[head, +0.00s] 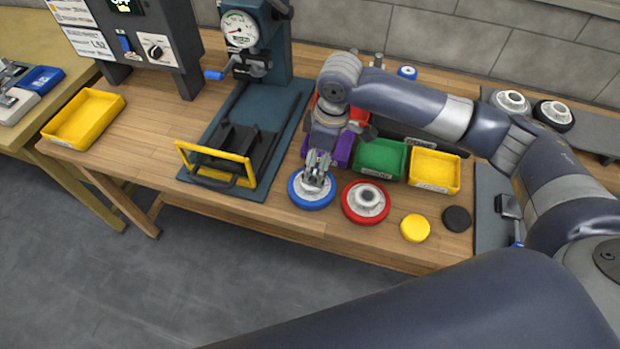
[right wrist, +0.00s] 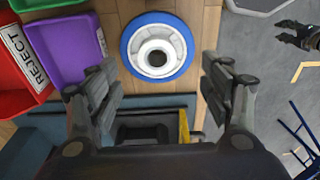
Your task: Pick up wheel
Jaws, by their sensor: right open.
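A wheel with a blue rim and a pale grey hub (head: 312,201) lies flat near the front edge of the workbench. It also shows in the right wrist view (right wrist: 136,58), whole and between the two fingers in the picture. My right gripper (head: 317,172) is above this wheel, pointing down and hiding part of its hub. Its fingers are apart with nothing between them. A second wheel with a red rim (head: 366,216) lies flat just right of the blue one. I do not see my left gripper in the head view.
A press (head: 252,60) with a yellow-framed fixture (head: 217,153) stands left of the wheels. Purple, green (head: 380,160) and yellow (head: 434,172) bins stand behind them. A yellow disc (head: 415,228) and a black disc (head: 456,219) lie to the right. Bare wood shows along the front edge.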

